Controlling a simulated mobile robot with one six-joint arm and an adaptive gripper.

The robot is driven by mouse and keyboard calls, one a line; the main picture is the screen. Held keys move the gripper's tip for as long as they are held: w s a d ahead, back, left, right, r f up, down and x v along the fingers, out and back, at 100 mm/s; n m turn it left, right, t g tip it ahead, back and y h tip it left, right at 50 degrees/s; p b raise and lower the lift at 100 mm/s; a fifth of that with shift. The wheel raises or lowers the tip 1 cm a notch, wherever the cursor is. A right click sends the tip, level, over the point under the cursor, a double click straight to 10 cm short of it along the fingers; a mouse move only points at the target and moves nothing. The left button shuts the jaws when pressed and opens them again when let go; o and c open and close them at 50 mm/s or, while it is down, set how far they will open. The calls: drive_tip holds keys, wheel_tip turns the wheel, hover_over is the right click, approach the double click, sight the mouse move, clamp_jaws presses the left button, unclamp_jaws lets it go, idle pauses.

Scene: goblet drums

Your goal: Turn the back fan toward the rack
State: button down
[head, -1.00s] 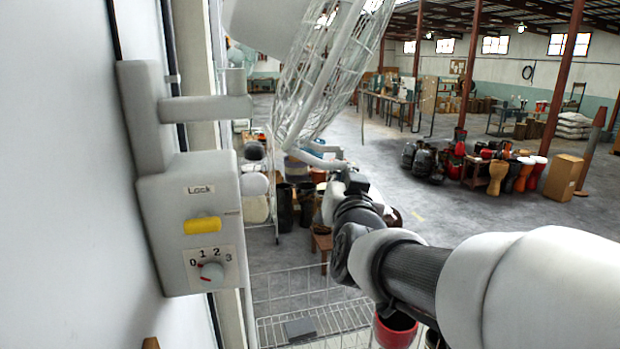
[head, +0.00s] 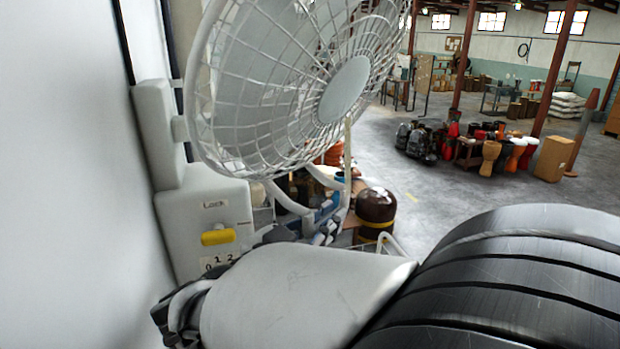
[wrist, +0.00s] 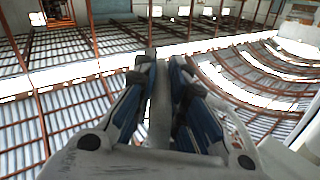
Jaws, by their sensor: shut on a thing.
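The fan (head: 343,90) is a white wire cage with a pale round hub, mounted on the wall at left. Its face is turned partly toward the head camera. My gripper (head: 335,205) is below the cage, with blue finger parts. In the wrist view my gripper (wrist: 163,62) is shut on a pale upright bar (wrist: 160,105), which looks like a handle of the fan. In the head view a thin pale bar (head: 347,150) runs from the cage down to the fingers. I cannot clearly make out the rack; my arm hides much of the area below.
A wall box (head: 205,232) with a yellow lock tab and a dial stands close to my arm, which partly covers it. A dark brown drum (head: 376,207) is just beyond my gripper. Goblet drums (head: 490,157) and a cardboard box (head: 553,158) stand farther off. Grey floor between is clear.

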drive_tip(key=shift+s+a+m+g+h, duration=0.3)
drive_tip(key=shift+h, duration=0.1)
drive_tip(key=c, duration=1.8)
unclamp_jaws()
drive_tip(key=shift+o, duration=0.8)
drive_tip(key=shift+r, duration=0.2)
drive_tip(key=shift+o, duration=0.4)
wheel_tip(320, 180, up, 10)
drive_tip(key=shift+s+d+r, duration=0.2)
drive_tip(key=shift+s+d, duration=0.05)
drive_tip(key=shift+s, duration=0.1)
drive_tip(key=shift+f, duration=0.35)
drive_tip(key=shift+s+a+f, duration=0.1)
drive_tip(key=shift+s+a, duration=0.05)
drive_tip(key=shift+a, duration=0.1)
